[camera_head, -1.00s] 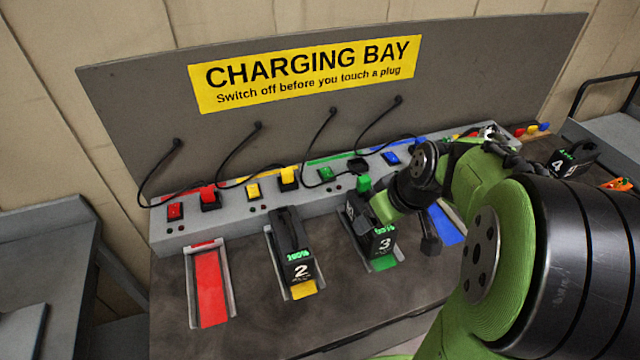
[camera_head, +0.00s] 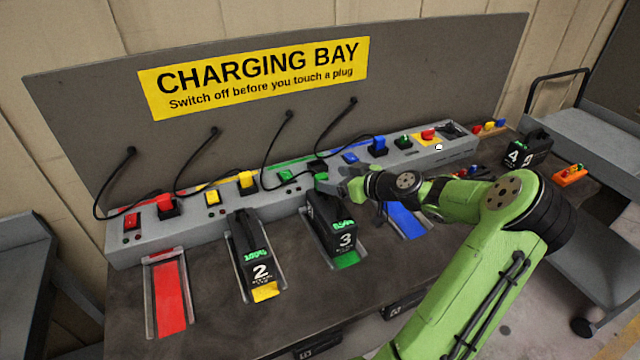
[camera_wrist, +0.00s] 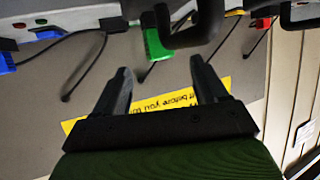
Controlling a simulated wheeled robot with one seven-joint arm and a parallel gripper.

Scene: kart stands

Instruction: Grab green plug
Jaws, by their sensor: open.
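The green plug (camera_head: 321,177) sits at the green-marked section of the charging strip, behind battery 3, with its black part towards the back. In the wrist view the green plug (camera_wrist: 157,45) shows beyond my fingertips, roughly in line with the gap between them. My gripper (camera_head: 345,187) is just right of the plug in the head view, and the arm partly hides that area. In the wrist view my gripper (camera_wrist: 162,72) is open and empty, its two dark fingers apart. I cannot tell how close the fingertips are to the plug.
Battery 3 (camera_head: 331,228) stands in the green bay just in front, and battery 2 (camera_head: 257,262) in the yellow bay. A green switch (camera_head: 286,175) is left of the plug. A blue plug (camera_head: 378,145) is to the right. Cords hang from the back panel (camera_head: 420,75).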

